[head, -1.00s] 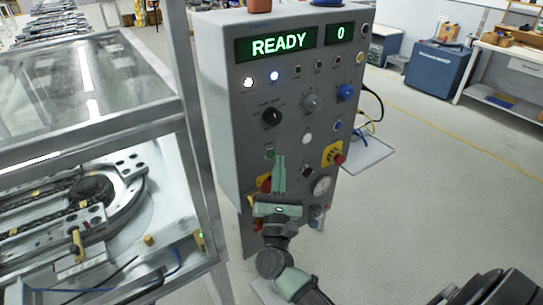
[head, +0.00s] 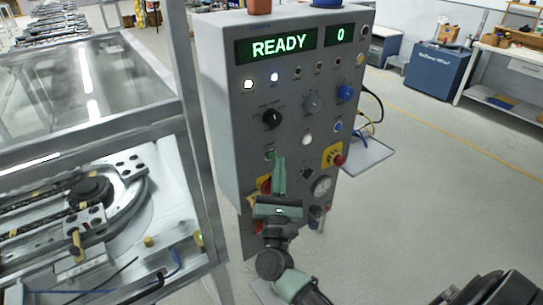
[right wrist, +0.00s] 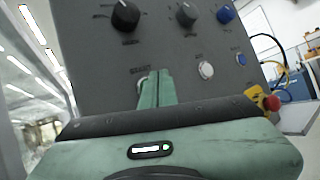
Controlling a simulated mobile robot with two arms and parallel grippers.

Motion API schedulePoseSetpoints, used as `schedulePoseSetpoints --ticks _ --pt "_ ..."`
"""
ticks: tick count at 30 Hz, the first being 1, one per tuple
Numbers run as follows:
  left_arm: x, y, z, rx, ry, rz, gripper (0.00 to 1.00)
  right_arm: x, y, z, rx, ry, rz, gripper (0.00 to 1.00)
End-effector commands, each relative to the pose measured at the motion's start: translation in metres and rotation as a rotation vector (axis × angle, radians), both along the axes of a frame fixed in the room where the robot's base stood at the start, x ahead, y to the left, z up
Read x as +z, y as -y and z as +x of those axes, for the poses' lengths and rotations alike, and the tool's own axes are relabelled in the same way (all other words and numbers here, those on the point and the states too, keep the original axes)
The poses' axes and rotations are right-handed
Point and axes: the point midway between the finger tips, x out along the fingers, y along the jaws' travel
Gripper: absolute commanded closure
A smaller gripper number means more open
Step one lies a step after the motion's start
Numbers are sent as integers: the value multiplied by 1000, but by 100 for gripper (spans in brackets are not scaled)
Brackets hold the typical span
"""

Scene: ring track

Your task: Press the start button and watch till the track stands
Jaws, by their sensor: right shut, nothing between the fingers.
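The grey control console (head: 222,120) stands upright in the middle of the head view. Its display (head: 276,45) reads READY, with a 0 in the smaller window (head: 340,34). The green start button (head: 269,155) is just left of my right fingertips. In the right wrist view the START label (right wrist: 140,70) shows, and the fingers hide most of the button below it. My right gripper (head: 279,160) is shut and empty, its tips at the panel; it also shows in the right wrist view (right wrist: 157,76). I cannot tell whether they touch the button. The ring track (head: 138,190) lies inside the enclosure at left.
The metal-framed enclosure (head: 192,150) stands close left of the console. A red stop button (head: 339,159) on yellow sits right of the gripper, with knobs (head: 271,118) above. Open floor (head: 430,190) lies to the right, before a blue cabinet (head: 437,68).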

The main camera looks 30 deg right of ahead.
Motion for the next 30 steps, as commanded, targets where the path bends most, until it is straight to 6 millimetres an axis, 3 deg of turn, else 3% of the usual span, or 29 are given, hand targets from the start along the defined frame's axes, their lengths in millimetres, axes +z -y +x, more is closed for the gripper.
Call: schedulePoseSetpoints --ticks 23,30 --pt "0 0 0 0 0 0 66 0 0 0 0 0 0 100" --pt "-8 0 0 0 0 0 66 -1 0 6 -1 2 0 100"
